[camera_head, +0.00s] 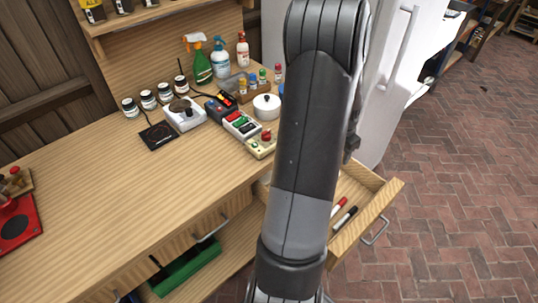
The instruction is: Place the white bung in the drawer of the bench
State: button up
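The bench's drawer (383,207) is pulled open at the right end of the bench (95,200). A red marker and a black marker lie in its visible part; my arm hides its left part. I cannot pick out a white bung for certain. A small white round lidded item with a dark knob (267,107) stands on the bench top, left of my arm. My arm runs down the middle of the view, and its end leaves the bottom edge. My gripper is not seen, so I cannot tell whether it holds anything.
Labelled jars (148,99), a scale-like device (185,113), a dark square pad (158,135), a control box (241,125) and spray bottles (202,66) crowd the back. A red device (17,222) sits far left. The bench's front middle is clear. Brick floor lies right.

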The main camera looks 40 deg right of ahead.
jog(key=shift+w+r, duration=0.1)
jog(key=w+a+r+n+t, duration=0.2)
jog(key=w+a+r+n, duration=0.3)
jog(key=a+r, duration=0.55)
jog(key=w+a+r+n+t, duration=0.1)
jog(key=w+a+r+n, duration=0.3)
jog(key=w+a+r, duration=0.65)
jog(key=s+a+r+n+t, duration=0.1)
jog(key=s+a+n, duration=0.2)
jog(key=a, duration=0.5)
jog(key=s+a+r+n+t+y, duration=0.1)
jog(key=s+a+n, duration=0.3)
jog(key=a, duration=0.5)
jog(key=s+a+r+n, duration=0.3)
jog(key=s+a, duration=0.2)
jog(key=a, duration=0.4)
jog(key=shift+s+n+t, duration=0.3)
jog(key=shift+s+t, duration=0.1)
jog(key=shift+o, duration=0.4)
